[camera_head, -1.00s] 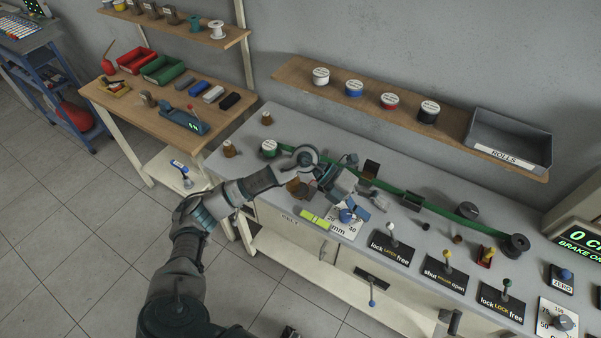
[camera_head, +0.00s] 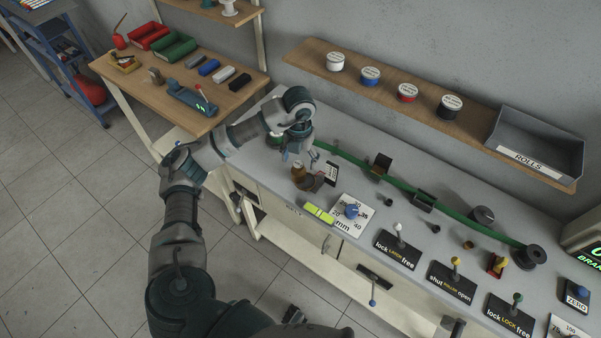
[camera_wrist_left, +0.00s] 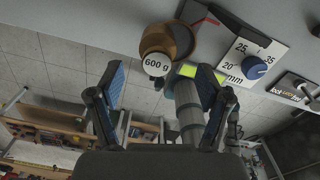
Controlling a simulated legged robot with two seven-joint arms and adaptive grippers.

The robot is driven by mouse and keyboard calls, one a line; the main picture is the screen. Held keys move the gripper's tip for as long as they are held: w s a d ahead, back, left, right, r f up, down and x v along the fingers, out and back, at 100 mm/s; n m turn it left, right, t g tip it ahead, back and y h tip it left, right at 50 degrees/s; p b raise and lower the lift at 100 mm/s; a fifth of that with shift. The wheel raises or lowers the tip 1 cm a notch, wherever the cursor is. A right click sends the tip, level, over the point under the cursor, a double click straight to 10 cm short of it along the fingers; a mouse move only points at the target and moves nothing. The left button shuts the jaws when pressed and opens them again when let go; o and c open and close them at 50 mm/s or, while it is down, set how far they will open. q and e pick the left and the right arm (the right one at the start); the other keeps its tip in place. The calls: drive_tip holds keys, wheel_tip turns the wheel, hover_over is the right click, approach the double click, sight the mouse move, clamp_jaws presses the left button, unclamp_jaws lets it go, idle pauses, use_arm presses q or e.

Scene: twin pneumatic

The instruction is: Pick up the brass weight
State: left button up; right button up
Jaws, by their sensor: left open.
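The brass weight (camera_head: 298,171) stands on the grey bench near its front edge, beside a dark brown round piece (camera_head: 315,182). In the left wrist view the brass weight (camera_wrist_left: 160,42) carries a white "600 g" label and lies beyond the fingertips, between their lines. My left gripper (camera_head: 299,151) is just above the weight in the head view, pointing down at it. In the left wrist view its two blue-padded fingers (camera_wrist_left: 160,82) are spread and empty. I see no contact with the weight. My right gripper is not in view.
A yellow-green level (camera_head: 319,214) and a dial plate (camera_head: 353,212) with a blue knob lie right of the weight. A green strip (camera_head: 440,206) runs along the bench behind. Labelled levers stand further right. A wooden shelf (camera_head: 300,52) hangs above.

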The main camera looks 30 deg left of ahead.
sight(299, 172)
use_arm(q)
drive_tip(key=shift+s+a+f, duration=0.1)
drive_tip(key=shift+a+f, duration=0.1)
drive_tip(key=shift+f, duration=0.6)
wheel_tip(299, 172, down, 5)
drive_tip(key=shift+a+r, duration=0.1)
drive_tip(key=shift+r, duration=0.05)
drive_tip(key=shift+f, duration=0.3)
drive_tip(key=shift+d, duration=0.2)
drive_tip(key=shift+c, duration=0.3)
